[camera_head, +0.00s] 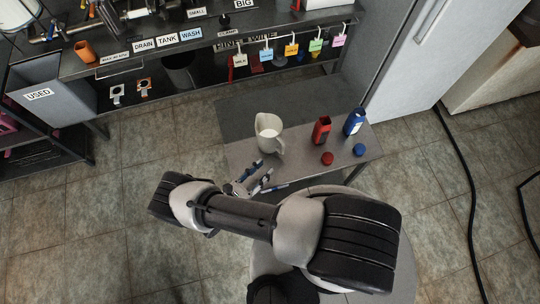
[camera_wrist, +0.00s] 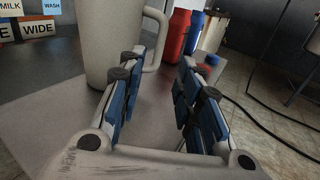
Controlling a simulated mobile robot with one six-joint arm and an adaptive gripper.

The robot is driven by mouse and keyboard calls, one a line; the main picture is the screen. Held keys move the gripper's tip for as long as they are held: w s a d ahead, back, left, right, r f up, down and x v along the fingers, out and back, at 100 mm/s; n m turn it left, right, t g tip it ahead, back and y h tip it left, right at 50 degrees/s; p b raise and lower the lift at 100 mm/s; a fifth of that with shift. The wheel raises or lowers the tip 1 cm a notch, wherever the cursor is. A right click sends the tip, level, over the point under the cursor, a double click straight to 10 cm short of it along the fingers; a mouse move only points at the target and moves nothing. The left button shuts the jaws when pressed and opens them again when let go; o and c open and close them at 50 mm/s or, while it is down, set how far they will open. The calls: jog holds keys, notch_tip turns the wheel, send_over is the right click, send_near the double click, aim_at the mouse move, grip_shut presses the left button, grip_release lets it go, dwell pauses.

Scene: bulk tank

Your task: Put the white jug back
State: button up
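The white jug (camera_head: 268,134) stands upright on a small grey table (camera_head: 240,156), near its left end. Its handle is on the right side. In the wrist view the jug (camera_wrist: 108,40) is ahead and left, with its handle (camera_wrist: 158,38) just beyond the fingertips. My gripper (camera_head: 262,180) is in front of the jug at the table's near edge. In the wrist view my gripper (camera_wrist: 166,75) is open, its blue-padded fingers apart with nothing between them. The fingertips appear short of the handle.
A red bottle (camera_head: 322,129) and a blue bottle (camera_head: 354,121) stand right of the jug, with a red cap (camera_head: 327,158) and a blue cap (camera_head: 359,150) in front. A shelf bench (camera_head: 110,66) with labels, hanging coloured tags (camera_head: 291,49) and a "USED" bin (camera_head: 60,100) is behind. A black hose (camera_head: 462,165) lies right.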

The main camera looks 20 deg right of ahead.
jog(key=w+d+r+m+g+y, duration=0.15)
jog(key=r+m+g, duration=0.3)
jog(key=r, duration=0.55)
jog(key=w+r+m+g+y, duration=0.25)
jog(key=r+m, duration=0.25)
jog(key=r, duration=0.5)
jog(key=w+r+m+g+y, duration=0.15)
jog(key=r+m+g, duration=0.25)
jog(key=r, duration=0.7)
jog(key=s+d+r+m+t+y, duration=0.2)
jog(key=s+r+m+y, duration=0.3)
jog(key=s+r, duration=0.3)
jog(key=s+d+r+m+t+y, duration=0.3)
jog(key=s+r, duration=0.4)
jog(key=r, duration=0.3)
jog(key=shift+s+d+m+t+y, duration=0.15)
jog(key=shift+s+m+t+y, duration=0.25)
jog(key=shift+m+t+y, duration=0.65)
jog(key=shift+g, duration=0.35)
